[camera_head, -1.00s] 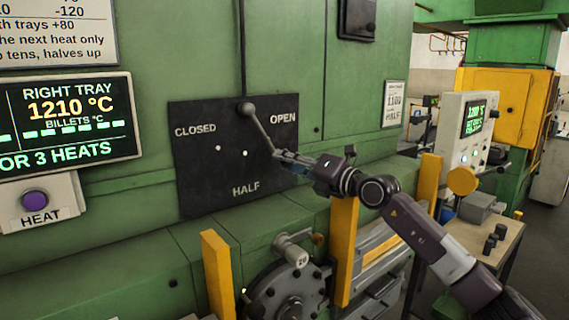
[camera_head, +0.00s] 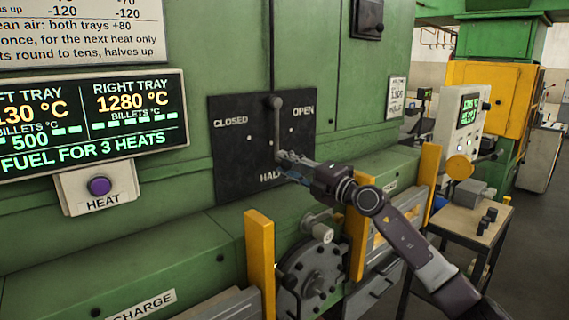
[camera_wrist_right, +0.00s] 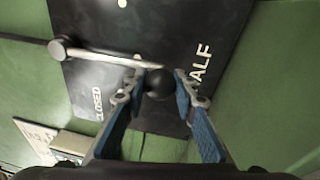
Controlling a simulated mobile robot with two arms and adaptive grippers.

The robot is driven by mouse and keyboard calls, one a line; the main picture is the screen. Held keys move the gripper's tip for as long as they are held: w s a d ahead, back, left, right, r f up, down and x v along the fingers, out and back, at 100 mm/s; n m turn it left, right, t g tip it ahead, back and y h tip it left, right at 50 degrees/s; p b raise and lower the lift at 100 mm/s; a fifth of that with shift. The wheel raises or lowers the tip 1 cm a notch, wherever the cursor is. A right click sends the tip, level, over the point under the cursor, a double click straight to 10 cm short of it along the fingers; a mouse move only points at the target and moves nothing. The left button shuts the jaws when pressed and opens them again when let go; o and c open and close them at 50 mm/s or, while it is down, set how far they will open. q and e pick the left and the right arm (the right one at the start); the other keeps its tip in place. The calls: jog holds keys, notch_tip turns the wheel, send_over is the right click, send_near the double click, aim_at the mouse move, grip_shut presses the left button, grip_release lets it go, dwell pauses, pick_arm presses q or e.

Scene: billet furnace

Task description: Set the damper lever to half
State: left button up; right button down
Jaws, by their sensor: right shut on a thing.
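The damper lever (camera_head: 276,125) is a grey rod on a round pivot at the top of a black plate (camera_head: 230,165) marked CLOSED, OPEN and HALF. It hangs nearly straight down, towards the partly covered HALF label. In the right wrist view the rod (camera_wrist_right: 105,57) ends in a dark ball knob (camera_wrist_right: 159,84). My right gripper (camera_head: 282,158) is at the rod's lower end, and in the wrist view its blue fingers (camera_wrist_right: 167,86) are on either side of the knob, shut on it. The knob is hidden in the head view. My left gripper is out of view.
A display (camera_head: 90,125) and a HEAT button (camera_head: 99,186) are on the green furnace wall at left. Yellow posts (camera_head: 259,262) and a round hub (camera_head: 312,280) stand below the plate. A side table (camera_head: 475,215) is at right.

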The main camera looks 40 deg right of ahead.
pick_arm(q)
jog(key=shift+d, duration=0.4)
pick_arm(e)
jog(key=shift+f, duration=0.1)
jog(key=c, duration=1.5)
grip_release()
jog(key=shift+c, duration=0.2)
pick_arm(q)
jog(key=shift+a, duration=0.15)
pick_arm(e)
jog(key=shift+v, duration=0.8)
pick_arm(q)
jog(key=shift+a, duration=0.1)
pick_arm(e)
jog(key=v, duration=1)
jog(key=shift+s, duration=0.2)
jog(key=shift+f, duration=0.1)
